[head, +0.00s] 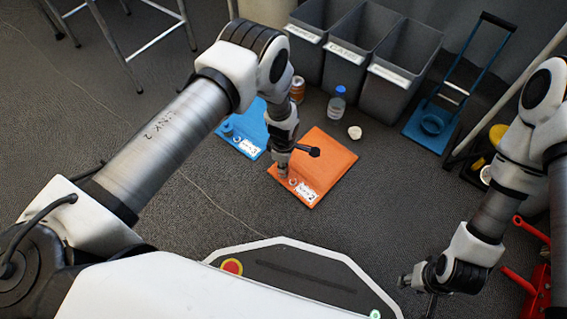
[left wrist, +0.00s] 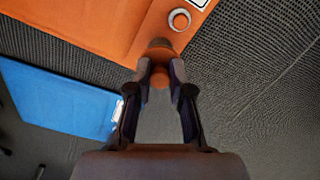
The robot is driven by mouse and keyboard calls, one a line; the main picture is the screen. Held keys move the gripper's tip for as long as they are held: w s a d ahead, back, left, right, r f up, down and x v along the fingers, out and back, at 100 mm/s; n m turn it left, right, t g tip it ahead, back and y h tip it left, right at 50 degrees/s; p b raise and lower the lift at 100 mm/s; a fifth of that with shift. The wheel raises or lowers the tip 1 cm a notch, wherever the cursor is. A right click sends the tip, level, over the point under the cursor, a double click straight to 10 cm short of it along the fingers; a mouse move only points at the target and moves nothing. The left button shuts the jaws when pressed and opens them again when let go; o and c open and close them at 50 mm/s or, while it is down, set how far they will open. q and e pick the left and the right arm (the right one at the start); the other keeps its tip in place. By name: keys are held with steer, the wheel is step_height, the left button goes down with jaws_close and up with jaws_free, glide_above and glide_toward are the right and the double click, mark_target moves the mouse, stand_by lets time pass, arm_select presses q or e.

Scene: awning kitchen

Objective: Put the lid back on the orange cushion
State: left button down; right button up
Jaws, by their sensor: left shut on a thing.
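The orange cushion (head: 330,155) lies flat on the dark carpet in front of the bins. A pale ring-shaped valve (left wrist: 179,19) sits near its corner, beside a white label (head: 305,190). My left gripper (head: 283,170) reaches down over that corner; in the left wrist view (left wrist: 160,66) its fingers are closed on a small round brownish lid (left wrist: 160,46). The lid is beside the ring, not on it; its height above the cushion is hard to tell. My right gripper (head: 412,282) hangs low at the right, small and unclear.
A blue cushion (head: 246,142) with a label lies left of the orange one. A can (head: 297,90), a bottle (head: 337,105) and a white cup-like item (head: 354,132) stand behind. Grey bins (head: 398,75), a blue trolley (head: 440,118) and red tool (head: 525,285) flank the space.

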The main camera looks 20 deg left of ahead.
stand_by(0.4)
arm_select(q)
steer(key=c, duration=0.5)
jaws_free()
steer(key=shift+r+p, duration=2.45)
steer(key=shift+r, duration=1.1)
jaws_close()
